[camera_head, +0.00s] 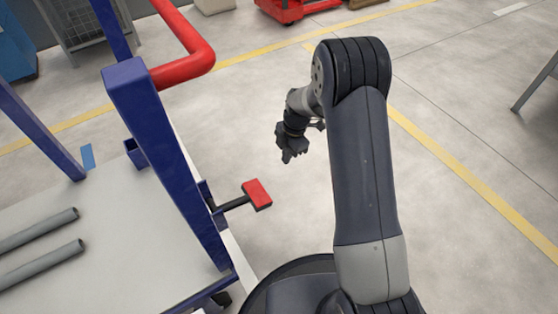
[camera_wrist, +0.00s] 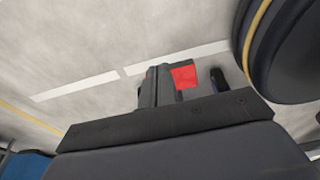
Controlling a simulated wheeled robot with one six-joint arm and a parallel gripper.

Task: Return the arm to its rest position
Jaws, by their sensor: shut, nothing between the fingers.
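My arm rises in front of the head view and bends over at the top. My gripper (camera_head: 288,158) hangs beyond it, pointing down over open floor to the right of the cart. It is shut and holds nothing. In the wrist view its fingers (camera_wrist: 160,84) are together above the dark gripper body. Two grey pipes (camera_head: 40,268) lie side by side on the cart's pale deck (camera_head: 140,270) at the lower left, apart from my gripper.
The cart's blue post (camera_head: 165,150) and red handle bar (camera_head: 185,68) stand left of my arm. A red pedal (camera_head: 257,194) sticks out from the cart below my gripper. A red machine (camera_head: 290,10) is at the back.

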